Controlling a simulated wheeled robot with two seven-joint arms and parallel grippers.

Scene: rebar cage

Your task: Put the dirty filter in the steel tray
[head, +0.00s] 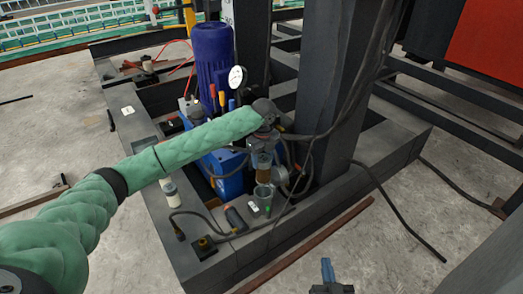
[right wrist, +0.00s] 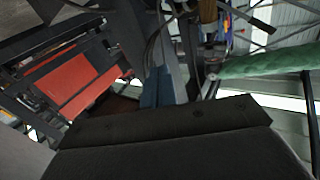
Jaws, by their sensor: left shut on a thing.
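My left gripper (head: 264,132) is at the pump unit, shut on a brown cylindrical filter (head: 264,160), which looks like the dirty one. A grey, shallow rectangular piece (head: 146,138) on the left beam may be the steel tray; this is unclear. My right gripper (head: 328,271) is low at the front, away from the unit; its finger gap is not clear.
A blue motor (head: 212,62) and pressure gauge (head: 236,77) stand behind the left gripper. A thick dark column (head: 335,85) with hanging cables rises just right of it. Small parts and a hose lie on the front beam (head: 225,255). Concrete floor is open at left.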

